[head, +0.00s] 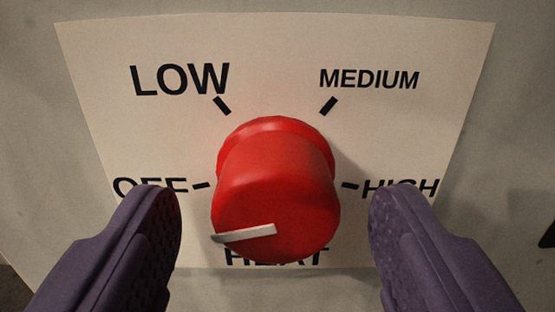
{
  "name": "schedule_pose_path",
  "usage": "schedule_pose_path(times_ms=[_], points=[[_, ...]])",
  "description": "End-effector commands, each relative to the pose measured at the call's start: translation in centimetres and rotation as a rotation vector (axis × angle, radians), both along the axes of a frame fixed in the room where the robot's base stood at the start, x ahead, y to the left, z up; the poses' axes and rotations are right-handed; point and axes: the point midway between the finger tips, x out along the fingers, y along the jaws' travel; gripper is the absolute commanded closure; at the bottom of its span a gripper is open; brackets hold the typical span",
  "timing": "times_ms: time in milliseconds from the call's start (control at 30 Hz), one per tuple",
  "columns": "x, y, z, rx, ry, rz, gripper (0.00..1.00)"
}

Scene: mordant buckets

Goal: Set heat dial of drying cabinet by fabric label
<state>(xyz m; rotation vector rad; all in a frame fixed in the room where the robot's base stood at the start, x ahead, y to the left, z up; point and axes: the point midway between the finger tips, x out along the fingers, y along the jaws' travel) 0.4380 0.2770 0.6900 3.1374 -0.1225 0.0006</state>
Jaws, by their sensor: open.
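A red heat dial (275,180) stands out from a cream label plate (275,50) in the middle of the head view. The plate reads LOW at upper left, MEDIUM at upper right, OFF at left, HIGH at right and HEAT below, each setting with a black tick. The dial's pale pointer (243,234) runs to the left and slightly down, nearest the OFF side. My gripper (274,212) is open, with one purple finger on each side of the dial and a gap to it on both sides. The fingers partly cover OFF and HIGH. No fabric label is in view.
The plate sits on a pale grey cabinet front (525,120). The surface around the dial is flat and clear. A small dark object (548,234) is cut off at the right edge. A dark area shows at the lower left corner.

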Motion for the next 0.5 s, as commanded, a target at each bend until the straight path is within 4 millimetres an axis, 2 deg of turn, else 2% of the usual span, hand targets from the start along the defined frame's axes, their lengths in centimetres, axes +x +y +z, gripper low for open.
schedule_pose_path(times_ms=[133, 367, 400, 500], points=[[1.22, -0.09, -0.02, 0.001, -0.001, 0.000, 0.30], [1.39, -0.10, 0.06, 0.002, 0.000, -0.001, 0.30], [1.39, -0.10, 0.06, 0.002, 0.000, -0.001, 0.33], [1.38, -0.10, 0.05, 0.002, 0.000, -0.001, 0.56]])
